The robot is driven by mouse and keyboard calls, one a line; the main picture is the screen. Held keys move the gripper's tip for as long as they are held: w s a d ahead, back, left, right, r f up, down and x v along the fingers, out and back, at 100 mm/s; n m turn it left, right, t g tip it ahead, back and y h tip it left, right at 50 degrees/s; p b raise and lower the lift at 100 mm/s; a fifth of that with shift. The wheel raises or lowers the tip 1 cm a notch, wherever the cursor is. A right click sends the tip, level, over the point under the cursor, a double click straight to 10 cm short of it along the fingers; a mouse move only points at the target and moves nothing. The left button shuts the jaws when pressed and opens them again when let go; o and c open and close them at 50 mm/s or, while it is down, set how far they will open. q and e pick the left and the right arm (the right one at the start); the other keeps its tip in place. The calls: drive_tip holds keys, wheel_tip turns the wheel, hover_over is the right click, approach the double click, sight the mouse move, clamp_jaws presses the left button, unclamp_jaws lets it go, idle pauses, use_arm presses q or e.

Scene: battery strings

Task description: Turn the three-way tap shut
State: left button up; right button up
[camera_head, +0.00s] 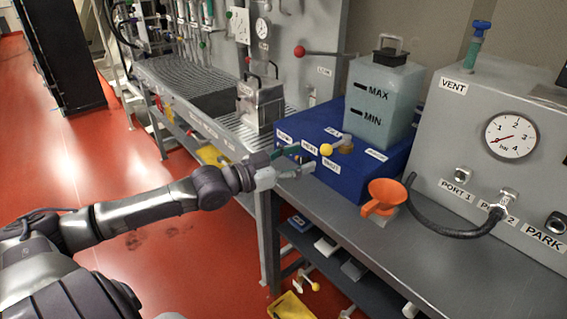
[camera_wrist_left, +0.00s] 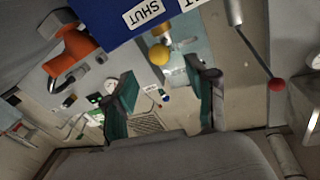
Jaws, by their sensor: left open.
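The three-way tap is on the front of a blue box (camera_head: 352,185). Its brass body (camera_head: 346,144) carries a lever with a yellow ball (camera_head: 326,149) at its end, pointing toward my gripper. A white SHUT label (camera_head: 331,166) is just below the ball. My left gripper (camera_head: 303,160) is open, its green-padded fingers a little left of the ball. In the left wrist view the yellow ball (camera_wrist_left: 158,54) appears beyond the gap between the two open fingertips (camera_wrist_left: 165,88), with nothing held. The SHUT label (camera_wrist_left: 149,11) shows upside down there. My right gripper is out of view.
A grey MAX/MIN tank (camera_head: 383,100) stands behind the tap on the blue box. A red-knobbed lever (camera_head: 300,51) sticks out behind. The grey bench (camera_head: 430,270) is clear at front right.

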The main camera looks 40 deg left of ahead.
use_arm(q)
drive_tip(key=shift+v, duration=2)
